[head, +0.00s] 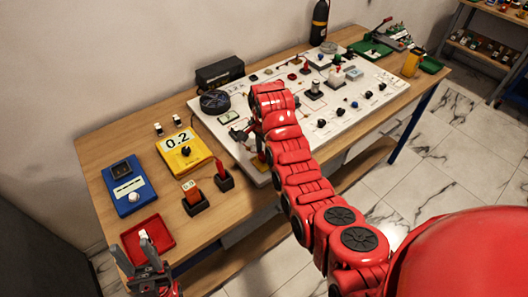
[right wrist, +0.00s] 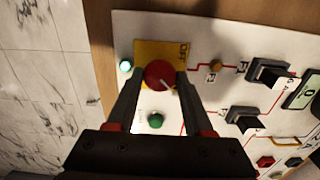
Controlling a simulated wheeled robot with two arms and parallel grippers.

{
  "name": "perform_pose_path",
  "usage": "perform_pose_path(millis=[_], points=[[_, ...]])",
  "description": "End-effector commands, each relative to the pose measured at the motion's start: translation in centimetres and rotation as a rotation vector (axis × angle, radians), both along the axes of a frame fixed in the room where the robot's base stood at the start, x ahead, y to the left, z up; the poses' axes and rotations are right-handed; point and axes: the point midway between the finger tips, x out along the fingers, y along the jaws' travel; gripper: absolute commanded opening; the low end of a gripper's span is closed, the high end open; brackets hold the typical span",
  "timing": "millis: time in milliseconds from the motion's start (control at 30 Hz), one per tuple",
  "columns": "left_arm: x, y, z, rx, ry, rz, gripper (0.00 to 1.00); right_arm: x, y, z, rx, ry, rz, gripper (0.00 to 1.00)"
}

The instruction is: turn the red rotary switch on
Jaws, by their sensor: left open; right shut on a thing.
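The red rotary switch (right wrist: 158,73) is a round red knob with a pale pointer line on a yellow plate (right wrist: 147,48) in the right wrist view. The line runs toward the lower right of that picture. Dark lettering, apparently OFF, stands at the plate's upper right. My right gripper (right wrist: 161,82) is shut on the knob, one finger on each side. In the head view my right arm hides the knob; part of what looks like the yellow plate (head: 260,160) shows below the arm. My left gripper (head: 148,262) is open and empty by the table's near left corner.
The white panel (head: 385,92) carries several switches and lamps. A lit pale green lamp (right wrist: 125,66) and a green button (right wrist: 156,121) sit near the knob. A yellow meter (head: 184,152), a blue box (head: 128,187) and a red tray (head: 148,238) stand left on the table.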

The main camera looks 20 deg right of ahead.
Motion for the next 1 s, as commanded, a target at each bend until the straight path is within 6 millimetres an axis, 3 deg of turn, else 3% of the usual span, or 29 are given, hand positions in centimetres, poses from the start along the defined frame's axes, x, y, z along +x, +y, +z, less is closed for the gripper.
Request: perform_pose_path(millis=[33, 167, 533, 667, 833, 1000], points=[[0.0, 0.0, 0.0, 0.0, 0.0, 0.0, 0.5, 0.0, 0.0, 0.0, -0.001, -0.001, -0.001, 0.57], [0.0, 0.0, 0.0, 0.0, 0.0, 0.0, 0.5, 0.0, 0.0, 0.0, -0.001, -0.001, -0.001, 0.8], [0.0, 0.0, 0.5, 0.0, 0.0, 0.0, 0.5, 0.0, -0.1, 0.6, 0.0, -0.001, -0.001, 0.82], [0.0, 0.0, 2.3, 0.0, 0.0, 0.0, 0.5, 0.0, 0.0, 2.6, 0.001, -0.001, 0.0, 0.82], [0.0, 0.0, 5.8, 0.0, 0.0, 0.0, 0.5, 0.0, -0.1, 6.9, 0.003, -0.001, 0.0, 0.82], [0.0, 0.0, 7.1, 0.0, 0.0, 0.0, 0.5, 0.0, -0.2, 9.9, 0.0, -0.001, -0.001, 0.82]])
